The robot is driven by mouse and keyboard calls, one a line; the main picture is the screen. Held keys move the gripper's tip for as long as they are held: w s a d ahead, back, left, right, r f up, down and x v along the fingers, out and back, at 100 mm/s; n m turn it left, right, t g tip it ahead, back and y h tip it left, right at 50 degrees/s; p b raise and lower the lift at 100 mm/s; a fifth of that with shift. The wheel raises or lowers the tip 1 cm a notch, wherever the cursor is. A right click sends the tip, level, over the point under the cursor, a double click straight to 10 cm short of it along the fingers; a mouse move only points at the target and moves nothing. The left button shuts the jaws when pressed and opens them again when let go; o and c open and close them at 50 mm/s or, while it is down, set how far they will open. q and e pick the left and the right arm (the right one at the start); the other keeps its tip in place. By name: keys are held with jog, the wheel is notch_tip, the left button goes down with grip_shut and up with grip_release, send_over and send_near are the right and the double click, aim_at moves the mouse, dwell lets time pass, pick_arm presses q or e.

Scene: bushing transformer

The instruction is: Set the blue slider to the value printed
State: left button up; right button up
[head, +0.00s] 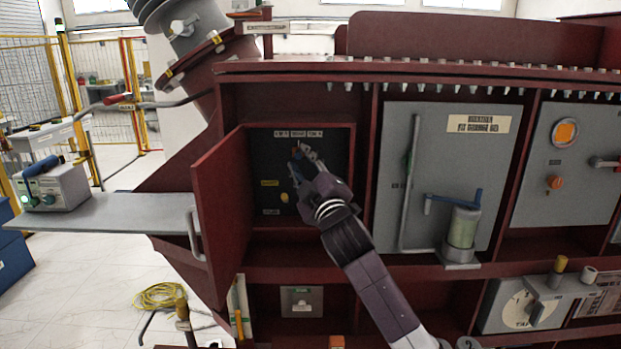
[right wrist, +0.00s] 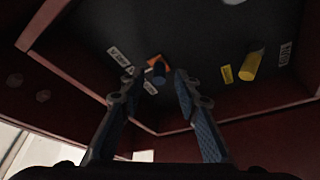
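In the head view my right gripper (head: 303,154) is at the panel's upper part and hides most of the slider. My left gripper is not in view.
A yellow knob (right wrist: 253,62) with a yellow label (right wrist: 227,74) is on the same panel. The red door (head: 224,200) stands open at the left of the recess. A grey panel (head: 445,150) with a blue lever (head: 455,198) is to the right.

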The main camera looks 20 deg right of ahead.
jog(key=v, duration=1)
jog(key=shift+s, duration=0.35)
jog(key=shift+f, duration=0.1)
